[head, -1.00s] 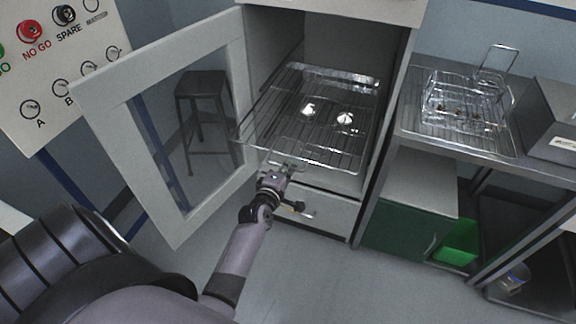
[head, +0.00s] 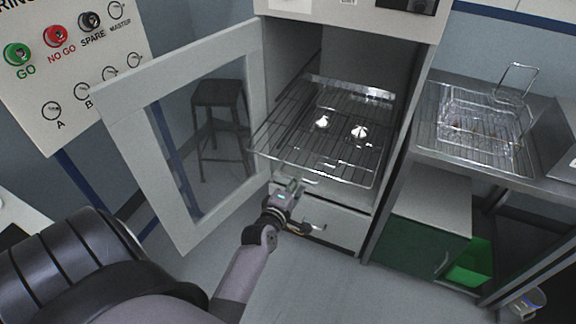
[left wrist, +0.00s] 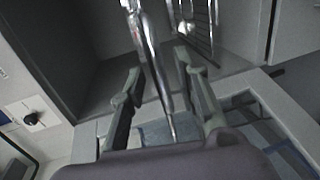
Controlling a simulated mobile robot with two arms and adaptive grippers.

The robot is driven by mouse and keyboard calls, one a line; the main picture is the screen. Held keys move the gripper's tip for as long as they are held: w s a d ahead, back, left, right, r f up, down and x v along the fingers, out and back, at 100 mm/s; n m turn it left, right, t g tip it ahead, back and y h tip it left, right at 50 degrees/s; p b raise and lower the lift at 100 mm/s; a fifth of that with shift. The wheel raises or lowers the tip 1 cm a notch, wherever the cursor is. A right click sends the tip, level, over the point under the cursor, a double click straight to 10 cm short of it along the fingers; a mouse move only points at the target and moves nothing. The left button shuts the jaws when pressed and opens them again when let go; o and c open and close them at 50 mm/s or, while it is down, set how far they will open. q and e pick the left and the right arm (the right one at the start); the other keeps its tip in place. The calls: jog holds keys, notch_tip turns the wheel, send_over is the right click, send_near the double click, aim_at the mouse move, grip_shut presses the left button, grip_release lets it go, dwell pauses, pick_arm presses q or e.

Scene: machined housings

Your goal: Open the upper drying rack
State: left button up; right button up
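The wire drying rack (head: 335,140) sticks out of the open cabinet on the right of the glass door, in the head view. Two small shiny metal pieces (head: 359,132) lie on it. My left gripper (head: 291,186) is at the rack's front edge, just below and in front of it. In the left wrist view my left gripper's two fingers (left wrist: 157,86) stand apart, and a shiny metal bar (left wrist: 150,55) runs between them with gaps on both sides. The fingers do not look closed on it. My right gripper is not in view.
The framed glass door (head: 185,135) stands swung open to the left, close to my left arm. A drawer front (head: 335,222) lies below the rack. A side bench (head: 437,147) carries a wire basket (head: 480,125). Open floor lies in front.

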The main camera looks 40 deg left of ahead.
pick_arm(q)
jog(key=v, duration=0.8)
jog(key=shift+s, duration=0.25)
jog(key=shift+r, duration=0.1)
jog(key=s+d+f+m+g+h+b, duration=0.1)
jog(key=s+d+f+m+g, duration=0.2)
jog(key=f, duration=0.7)
jog(key=s+d+f+m+g+h, duration=0.1)
jog(key=s+d+f+m+h, duration=0.2)
jog(key=f, duration=0.7)
jog(key=s+d+f+m+g+b, duration=0.1)
jog(key=s+d+f+m+g, duration=0.3)
jog(key=f, duration=0.6)
jog(key=s+f+m+g, duration=0.2)
jog(key=s+f+m, duration=0.2)
jog(key=s, duration=0.5)
jog(key=s+f+m+g+b, duration=0.1)
jog(key=s+f+m+g, duration=0.1)
jog(key=s+f+m, duration=0.3)
jog(key=s+f+m+g, duration=0.2)
jog(key=s+f+m, duration=0.2)
jog(key=s+f, duration=0.5)
jog(key=s, duration=0.4)
jog(key=shift+a+b, duration=0.35)
